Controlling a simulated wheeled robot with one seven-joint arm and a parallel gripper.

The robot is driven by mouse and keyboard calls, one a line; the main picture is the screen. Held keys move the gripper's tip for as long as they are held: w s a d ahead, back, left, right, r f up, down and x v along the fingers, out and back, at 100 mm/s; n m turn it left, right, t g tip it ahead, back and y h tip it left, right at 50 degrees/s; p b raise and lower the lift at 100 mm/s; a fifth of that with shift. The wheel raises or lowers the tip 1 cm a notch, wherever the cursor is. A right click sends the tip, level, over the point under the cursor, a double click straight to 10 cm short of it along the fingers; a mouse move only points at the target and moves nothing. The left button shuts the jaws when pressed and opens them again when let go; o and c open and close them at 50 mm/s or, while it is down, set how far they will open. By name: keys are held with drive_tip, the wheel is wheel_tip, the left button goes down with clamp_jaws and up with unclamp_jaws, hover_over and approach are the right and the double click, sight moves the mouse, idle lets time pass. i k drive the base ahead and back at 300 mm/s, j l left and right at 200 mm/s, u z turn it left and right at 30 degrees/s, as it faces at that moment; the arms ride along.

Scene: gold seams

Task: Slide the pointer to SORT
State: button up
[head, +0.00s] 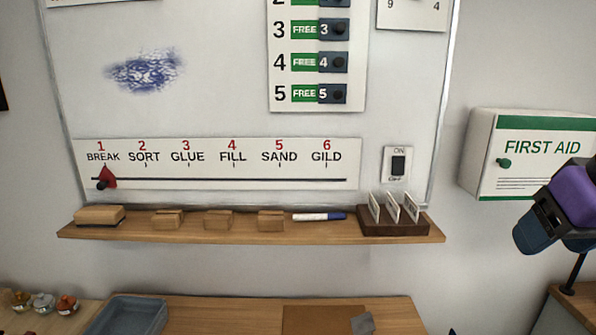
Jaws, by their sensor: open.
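The pointer (107,177) is a dark red, arrow-shaped marker with a dark knob at its lower left. It sits on the black slide line (230,180) at the far left, under 1 BREAK, with its tip up. The white label strip (350,150) reads BREAK, SORT, GLUE, FILL, SAND, GILD from left to right. The SORT mark (144,157) is one place right of the pointer, and the line between them is clear.
A wooden ledge (335,230) runs below the strip, holding an eraser (99,216), several wooden blocks, a marker (320,217) and a card holder (394,222). An ON/OFF switch (398,165) is right of the strip. A first aid box (485,155) hangs at right.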

sight(107, 179)
drive_tip(key=j, duration=0.1)
drive_tip(key=k+j+u, duration=0.15)
drive_tip(key=u, duration=0.25)
drive_tip(key=k+j+u, duration=0.1)
drive_tip(key=j+u, duration=0.25)
